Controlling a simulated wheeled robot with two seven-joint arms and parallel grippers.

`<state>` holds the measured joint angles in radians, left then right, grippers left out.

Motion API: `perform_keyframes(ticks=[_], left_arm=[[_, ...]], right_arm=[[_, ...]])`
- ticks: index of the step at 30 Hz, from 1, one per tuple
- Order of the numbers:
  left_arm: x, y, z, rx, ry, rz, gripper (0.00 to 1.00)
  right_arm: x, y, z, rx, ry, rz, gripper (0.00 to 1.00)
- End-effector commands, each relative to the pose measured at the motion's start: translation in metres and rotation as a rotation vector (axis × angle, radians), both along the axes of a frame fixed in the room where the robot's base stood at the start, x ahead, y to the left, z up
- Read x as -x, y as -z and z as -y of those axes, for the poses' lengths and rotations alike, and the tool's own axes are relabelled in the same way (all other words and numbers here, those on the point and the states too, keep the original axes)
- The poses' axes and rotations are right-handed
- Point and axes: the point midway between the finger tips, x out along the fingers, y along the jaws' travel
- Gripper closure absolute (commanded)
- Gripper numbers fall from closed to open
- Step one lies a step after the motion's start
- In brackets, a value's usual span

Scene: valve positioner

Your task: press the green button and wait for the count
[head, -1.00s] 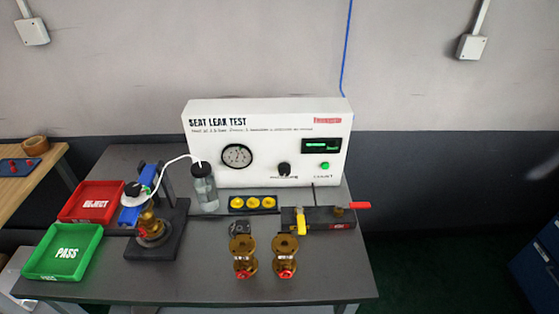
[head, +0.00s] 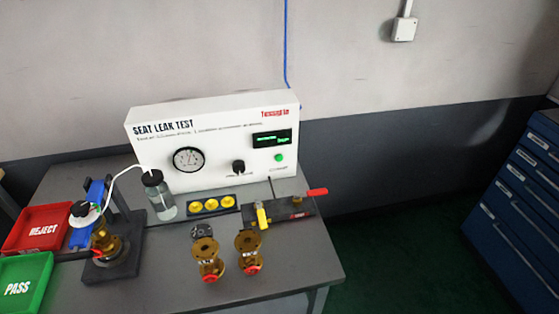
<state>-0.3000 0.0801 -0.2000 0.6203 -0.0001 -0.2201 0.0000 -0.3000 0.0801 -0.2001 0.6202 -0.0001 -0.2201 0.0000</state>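The green button (head: 279,157) is a small round button on the front of the white seat leak test box (head: 215,158), under a dark display (head: 272,138) with green text too small to read. A round gauge (head: 188,160) and a black knob (head: 238,167) are on the same front panel. Nothing covers the button. Neither of my grippers shows in the head view, so their state cannot be seen.
A brass valve (head: 107,241) stands in a dark fixture at left, with a white tube to a clear bottle (head: 160,196). Two brass valves (head: 207,258) (head: 248,252) stand at the front. Red REJECT (head: 38,229) and green PASS (head: 25,283) trays lie left. A blue cabinet (head: 521,195) stands right.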

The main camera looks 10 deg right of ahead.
Motion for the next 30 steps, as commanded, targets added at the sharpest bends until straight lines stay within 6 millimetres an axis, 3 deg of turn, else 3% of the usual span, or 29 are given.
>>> perform_keyframes(ticks=[1, 6, 30], left_arm=[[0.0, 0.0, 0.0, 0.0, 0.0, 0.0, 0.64], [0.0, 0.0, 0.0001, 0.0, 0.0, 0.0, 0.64], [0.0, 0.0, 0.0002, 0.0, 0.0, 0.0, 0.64]], right_arm=[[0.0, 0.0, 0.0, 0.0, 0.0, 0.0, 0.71], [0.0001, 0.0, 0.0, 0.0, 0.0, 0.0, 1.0], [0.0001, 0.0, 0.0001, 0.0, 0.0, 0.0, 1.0]])
